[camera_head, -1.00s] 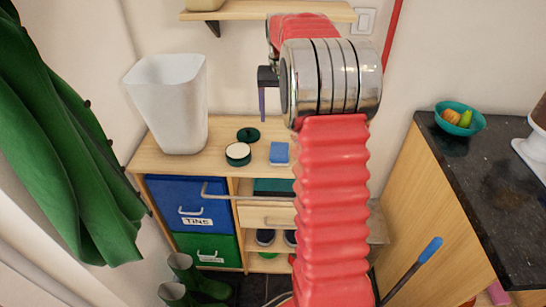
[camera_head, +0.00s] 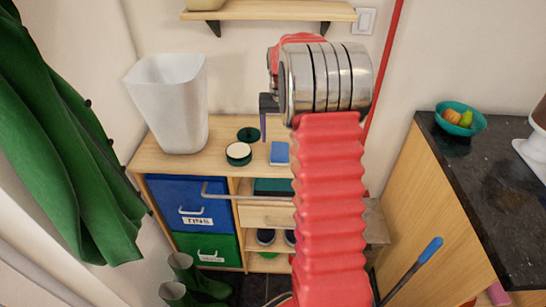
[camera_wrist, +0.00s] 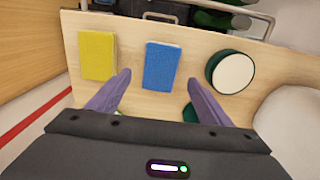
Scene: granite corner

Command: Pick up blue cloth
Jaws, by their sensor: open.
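The blue cloth (camera_head: 279,153) lies flat on the wooden cabinet top, right of a round white and dark green tin. In the wrist view the blue cloth (camera_wrist: 162,66) is a rectangle between and beyond my two purple fingers. My gripper (camera_wrist: 158,78) is open and empty, its fingertips on either side of the cloth's near end in the picture. In the head view one finger of my gripper (camera_head: 263,138) hangs just left of the cloth. The other is hidden. I see no contact with the cloth.
A yellow cloth (camera_wrist: 98,56) lies left of the blue one in the wrist view; my arm hides it in the head view. The round tin (camera_wrist: 231,72) is on the right. A white bin (camera_head: 172,105) stands at the cabinet's left end. A wooden shelf (camera_head: 275,11) is above.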

